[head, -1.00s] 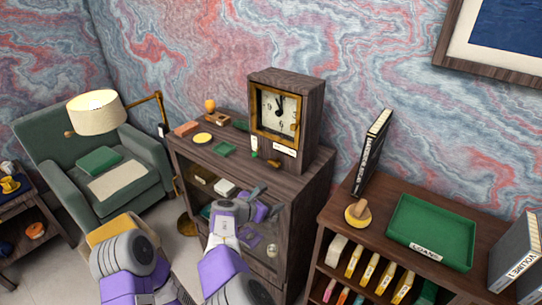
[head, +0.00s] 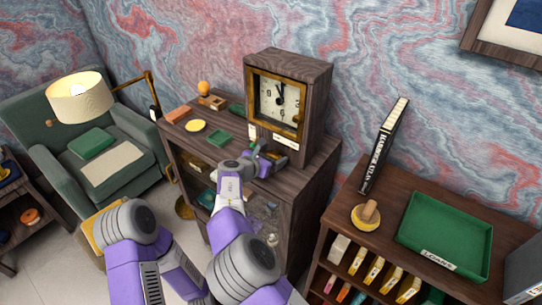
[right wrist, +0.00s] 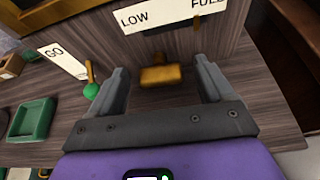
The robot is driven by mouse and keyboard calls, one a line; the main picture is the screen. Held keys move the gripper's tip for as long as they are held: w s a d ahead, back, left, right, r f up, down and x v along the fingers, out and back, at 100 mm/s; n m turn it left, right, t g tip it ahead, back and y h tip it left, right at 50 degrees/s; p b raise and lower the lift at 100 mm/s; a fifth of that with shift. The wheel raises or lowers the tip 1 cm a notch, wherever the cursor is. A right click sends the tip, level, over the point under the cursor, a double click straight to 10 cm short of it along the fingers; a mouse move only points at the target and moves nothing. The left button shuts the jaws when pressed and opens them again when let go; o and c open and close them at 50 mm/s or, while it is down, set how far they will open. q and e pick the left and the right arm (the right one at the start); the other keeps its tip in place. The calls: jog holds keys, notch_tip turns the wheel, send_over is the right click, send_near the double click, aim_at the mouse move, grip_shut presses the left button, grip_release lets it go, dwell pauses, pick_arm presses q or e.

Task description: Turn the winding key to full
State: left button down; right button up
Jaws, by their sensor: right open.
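The wooden box clock (head: 318,95) stands on the cabinet, its white dial (head: 279,102) facing out. In the right wrist view, the brass winding key (right wrist: 160,76) sticks out of the clock's front below a label (right wrist: 172,14) reading LOW and FULL. Its grip lies roughly level. My right gripper (right wrist: 161,68) is open, with one finger on each side of the key and a gap to both. In the head view, my right gripper (head: 266,154) is at the clock's lower front and hides the key. My left gripper is not in view.
A green-knobbed lever (right wrist: 91,89) stands beside a GO label (right wrist: 62,60), left of my right gripper. A small green tray (right wrist: 31,120) lies further left. A shelf unit with a large green tray (head: 446,232) stands at the right.

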jog(key=shift+w, duration=0.15)
jog(key=c, duration=1)
jog(key=m+b, duration=0.1)
jog(key=b, duration=0.3)
jog(key=m+t+y+b, duration=0.1)
jog(key=b, duration=0.3)
jog(key=f+m+t+y+b, duration=0.1)
jog(key=m+b, duration=0.1)
jog(key=b, duration=0.2)
jog(key=shift+s+d, duration=0.25)
jog(key=shift+d, duration=0.1)
jog(key=shift+c, duration=0.2)
jog(key=shift+r+m+b, duration=0.25)
jog(key=shift+m+b, duration=0.15)
jog(key=shift+b, duration=0.65)
jog(key=o, duration=1)
jog(key=shift+o, duration=0.2)
